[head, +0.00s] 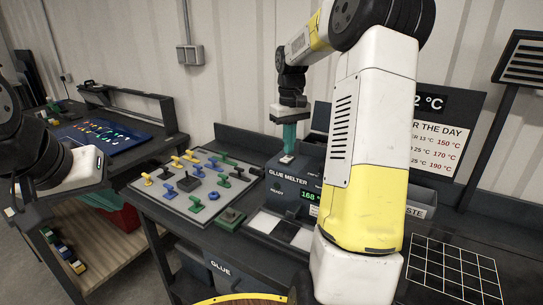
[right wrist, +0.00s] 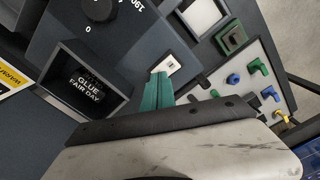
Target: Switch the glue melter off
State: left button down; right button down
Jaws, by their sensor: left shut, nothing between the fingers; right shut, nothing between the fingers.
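The glue melter (head: 290,188) is a dark box with "READY" and a green "168" reading on its front. On its top is a small white-framed switch (right wrist: 173,65); which way it is set I cannot tell. My right gripper (head: 288,152) points down with its teal fingers shut and empty. In the right wrist view its fingertips (right wrist: 160,76) are right beside the switch; whether they touch it I cannot tell. A dark dial (right wrist: 98,8) marked 0 and 190 is on the melter.
A grey board (head: 205,207) with several coloured hooks and knobs lies left of the melter. A sign (head: 437,145) lists temperatures for the day behind my right arm. A black gridded mat (head: 455,270) lies at the right. A red bin (head: 125,217) is below the left bench.

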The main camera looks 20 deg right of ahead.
aim_at(288, 157)
jog(key=shift+r, duration=2.8)
jog(key=s+a+r+t, duration=0.3)
jog(key=s+a+r, duration=0.2)
jog(key=s+a, duration=0.5)
jog(key=s+a+f+m+t+y, duration=0.1)
jog(key=s, duration=0.6)
jog(key=s+a+f+t+y, duration=0.1)
jog(key=s+a+f+t, duration=0.1)
jog(key=s, duration=0.6)
jog(key=shift+a+f+m, duration=0.25)
jog(key=shift+a+m, duration=0.05)
jog(key=shift+m, duration=0.1)
jog(key=shift+d, duration=0.1)
